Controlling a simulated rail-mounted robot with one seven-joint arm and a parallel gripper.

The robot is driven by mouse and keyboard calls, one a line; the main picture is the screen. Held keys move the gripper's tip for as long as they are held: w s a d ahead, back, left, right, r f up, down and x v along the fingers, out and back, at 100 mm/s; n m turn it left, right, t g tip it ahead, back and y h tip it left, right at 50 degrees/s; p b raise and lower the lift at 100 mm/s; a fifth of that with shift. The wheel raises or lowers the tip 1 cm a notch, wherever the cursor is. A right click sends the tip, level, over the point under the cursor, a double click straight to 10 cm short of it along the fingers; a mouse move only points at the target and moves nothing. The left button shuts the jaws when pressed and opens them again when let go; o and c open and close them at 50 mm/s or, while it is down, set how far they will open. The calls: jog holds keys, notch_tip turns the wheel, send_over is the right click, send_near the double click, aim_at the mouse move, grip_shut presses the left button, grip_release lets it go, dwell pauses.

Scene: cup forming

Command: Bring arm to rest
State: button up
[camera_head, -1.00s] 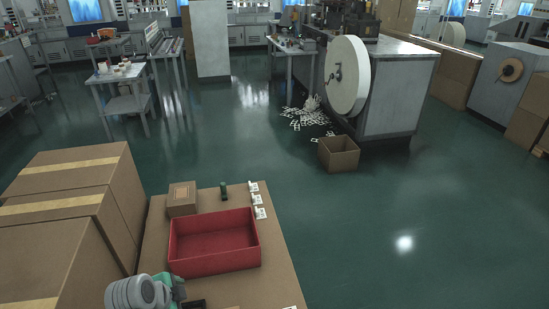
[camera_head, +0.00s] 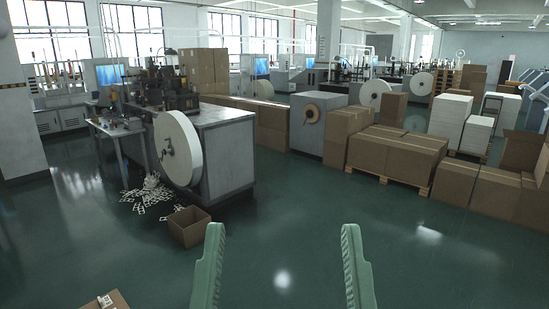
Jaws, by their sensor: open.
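My gripper (camera_head: 282,229) shows at the bottom middle of the head view as two pale green ridged fingers pointing up. The fingers stand wide apart with nothing between them, only the green floor behind. My gripper is open and empty and touches nothing that I can see. The rest of my arm is below the picture. A corner of a cardboard-brown surface (camera_head: 94,304) with a small white item on it shows at the bottom left edge, to the left of my gripper.
A grey machine (camera_head: 228,150) with a large white reel (camera_head: 178,149) stands at left. An open cardboard box (camera_head: 189,227) and scattered white cut pieces (camera_head: 148,195) lie beside it. Stacked cartons (camera_head: 395,160) on pallets line the right. The floor (camera_head: 330,215) between is clear.

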notch_tip(320, 180, up, 35)
jog(key=p, duration=3)
jog(key=shift+w+a, duration=0.2)
jog(key=shift+a, duration=0.25)
